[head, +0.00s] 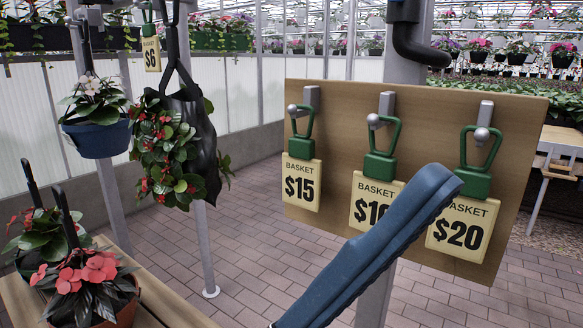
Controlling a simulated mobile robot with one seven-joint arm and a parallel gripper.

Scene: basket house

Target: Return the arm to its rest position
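My gripper is not recognisable in the head view, so its fingers and anything in them are hidden from me. A long dark-blue bar (372,252) with a rounded upper end rises slantwise from the bottom edge, in front of the price board; I cannot tell whether it is part of my arm.
The wooden board (335,110) fills the right. A blue pot (97,137) and a black hanging bag (205,140) of flowers hang at left, near a $6 tag (151,53). Potted plants stand on a wooden table (160,302) at lower left. Paved floor (250,225) lies open between.

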